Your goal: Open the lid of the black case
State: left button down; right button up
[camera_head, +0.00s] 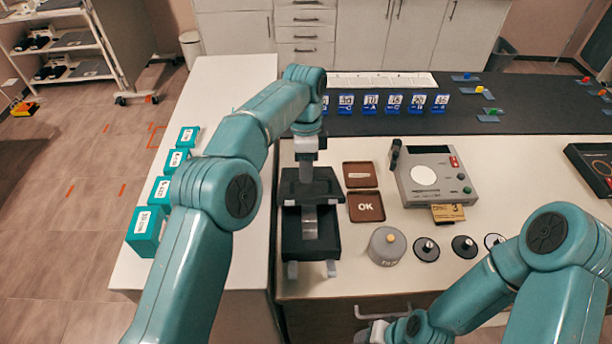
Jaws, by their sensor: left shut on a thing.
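The black case (311,246) stands on the white table, left of the brown trays. Its dark lid (327,187) is at the far, upper part of the case. A silvery piece (310,222) shows in the middle of the case below the lid, and two pale tabs stick out at its front. My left gripper (306,172) reaches down from above and is shut on the lid; its fingertips are hard to make out. How far the lid is raised is unclear. My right gripper (376,332) is partly seen at the bottom edge, low near the table front, its fingers mostly hidden.
Right of the case lie two brown trays (366,207), a grey round weight (387,246), several black knobbed discs (426,249) and a grey device (436,179). Blue numbered blocks (394,105) stand behind. Teal boxes (146,232) line the left table. A black device (597,165) is far right.

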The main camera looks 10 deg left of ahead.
pick_arm(q)
jog(key=shift+w+a+f, duration=0.15)
jog(key=shift+w+a, duration=0.15)
jog(key=shift+w, duration=0.4)
jog(key=c, duration=1.5)
grip_release()
jog(key=o, duration=0.3)
jog(key=shift+w+f, duration=0.4)
jog(key=shift+w, duration=0.4)
jog(key=shift+o, duration=0.2)
jog(key=shift+s+r, duration=0.45)
jog(key=shift+s, duration=0.15)
jog(key=shift+w+f, duration=0.15)
jog(key=shift+w, duration=0.2)
jog(key=shift+s, duration=0.1)
pick_arm(e)
jog(key=shift+w+f, duration=0.1)
jog(key=shift+w, duration=0.3)
pick_arm(q)
jog(key=shift+s+d, duration=0.1)
pick_arm(e)
jog(key=shift+s, duration=0.1)
